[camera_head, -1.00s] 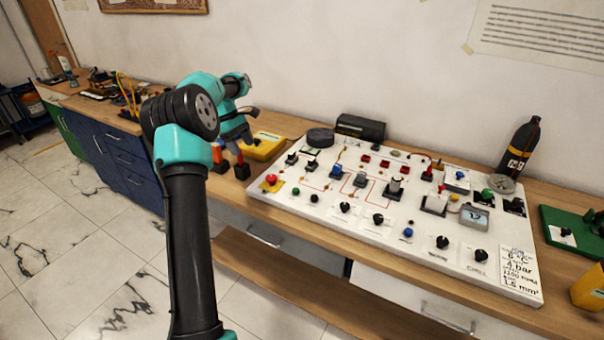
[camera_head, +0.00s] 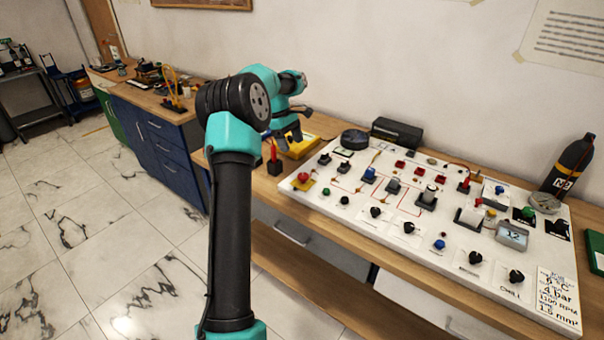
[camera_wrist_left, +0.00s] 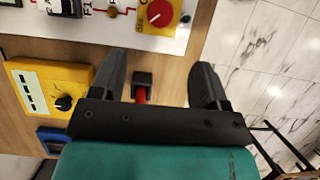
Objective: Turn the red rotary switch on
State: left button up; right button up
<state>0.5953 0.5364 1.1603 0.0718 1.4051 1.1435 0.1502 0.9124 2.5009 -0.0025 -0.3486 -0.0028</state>
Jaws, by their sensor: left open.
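The red rotary switch (camera_head: 304,177) is a round red knob on a yellow plate, at the near left corner of the white panel (camera_head: 345,204). In the left wrist view the red knob (camera_wrist_left: 160,13) shows at the top edge, partly cut off, with a white pointer mark. My left gripper (camera_head: 287,138) is open and empty, up and to the left of the switch in the head view. In the left wrist view its spread fingers (camera_wrist_left: 160,80) are short of the knob and apart from it. My right gripper is not in view.
A red stick on a black block (camera_wrist_left: 142,80) shows between my left fingers. A yellow box with a black knob (camera_wrist_left: 65,103) lies beside it. Several other knobs and buttons cover the panel. A black bottle (camera_head: 568,165) stands at the right.

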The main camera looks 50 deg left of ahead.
aim_at(303, 175)
pick_arm(q)
jog(key=x, duration=1.2)
jog(key=shift+f, duration=0.15)
jog(key=shift+c, duration=0.4)
jog(key=c, duration=0.8)
jog(key=shift+c, duration=0.2)
